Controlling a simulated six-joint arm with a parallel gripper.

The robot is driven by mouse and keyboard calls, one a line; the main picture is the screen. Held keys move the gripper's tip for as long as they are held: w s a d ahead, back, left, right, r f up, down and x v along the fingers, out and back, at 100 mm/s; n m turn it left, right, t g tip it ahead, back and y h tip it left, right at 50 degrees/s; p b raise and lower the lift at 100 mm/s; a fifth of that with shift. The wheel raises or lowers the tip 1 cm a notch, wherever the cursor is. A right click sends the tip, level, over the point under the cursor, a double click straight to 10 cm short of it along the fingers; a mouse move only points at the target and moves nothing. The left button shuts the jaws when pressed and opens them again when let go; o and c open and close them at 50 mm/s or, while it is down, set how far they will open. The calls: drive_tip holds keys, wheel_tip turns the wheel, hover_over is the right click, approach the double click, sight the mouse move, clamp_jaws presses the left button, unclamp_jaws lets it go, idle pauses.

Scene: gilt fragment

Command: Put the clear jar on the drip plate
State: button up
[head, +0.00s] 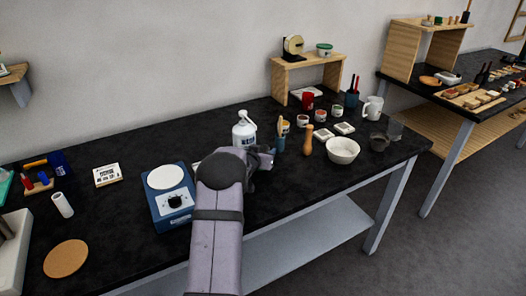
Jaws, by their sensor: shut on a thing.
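My gripper (268,158) is over the middle of the black bench, mostly behind my own arm. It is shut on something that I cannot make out. A small teal object (280,146) shows right beside the fingertips; I cannot tell whether it is held or stands behind. A clear, greyish glass vessel (395,130), which may be the clear jar, stands at the bench's far right, apart from my gripper. I cannot tell for sure which thing is the drip plate. Small flat white squares (323,135) lie behind the white bowl.
A white bottle (244,130), a wooden pestle-like piece (308,140) and a white bowl (342,151) stand close around my gripper. A blue device with a white disc (171,197) is to the left, a cork round (66,258) at front left. Bare bench lies between them.

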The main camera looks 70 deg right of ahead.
idle(0.3)
drive_tip(key=shift+f, duration=0.2)
drive_tip(key=o, duration=1.2)
drive_tip(key=shift+a+r, duration=0.1)
drive_tip(key=shift+r, duration=0.1)
drive_tip(key=b+v, duration=0.2)
drive_tip(key=v, duration=1)
drive_tip(key=shift+f, duration=0.1)
